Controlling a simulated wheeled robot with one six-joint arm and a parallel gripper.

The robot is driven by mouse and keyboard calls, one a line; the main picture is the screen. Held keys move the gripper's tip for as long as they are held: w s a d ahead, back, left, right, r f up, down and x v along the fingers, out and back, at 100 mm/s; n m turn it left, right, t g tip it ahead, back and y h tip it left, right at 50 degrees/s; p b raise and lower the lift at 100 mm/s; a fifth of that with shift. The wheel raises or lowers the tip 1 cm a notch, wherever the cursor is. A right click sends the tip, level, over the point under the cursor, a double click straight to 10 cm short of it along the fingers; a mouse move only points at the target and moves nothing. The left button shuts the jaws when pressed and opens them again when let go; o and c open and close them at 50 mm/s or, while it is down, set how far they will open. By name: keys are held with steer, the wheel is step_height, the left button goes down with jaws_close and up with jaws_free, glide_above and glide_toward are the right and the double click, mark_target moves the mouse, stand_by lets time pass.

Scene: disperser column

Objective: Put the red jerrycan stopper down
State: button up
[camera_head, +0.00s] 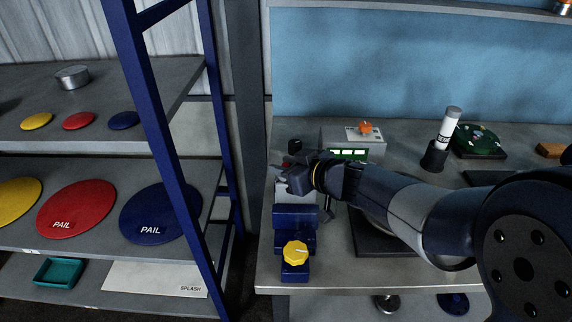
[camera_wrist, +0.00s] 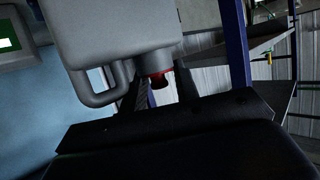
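The red jerrycan stopper (camera_wrist: 158,79) shows between the two fingertips of my gripper (camera_wrist: 160,88) in the wrist view. The fingers flank it closely on both sides and appear shut on it. The stopper is right at the neck of the grey jerrycan (camera_wrist: 110,35); I cannot tell whether it is seated or just clear. In the head view my gripper (camera_head: 284,172) is at the bench's left end, over the jerrycan (camera_head: 291,192).
A blue clamp-like fixture with a yellow knob (camera_head: 295,253) stands in front of the can. A grey box with an orange knob (camera_head: 366,128) is behind. My arm crosses the bench (camera_head: 300,283). A blue-posted shelf (camera_head: 160,130) with coloured discs stands left.

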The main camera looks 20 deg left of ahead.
steer(key=o, duration=0.4)
steer(key=shift+f, duration=0.25)
steer(key=shift+c, duration=0.2)
steer(key=shift+b, duration=0.55)
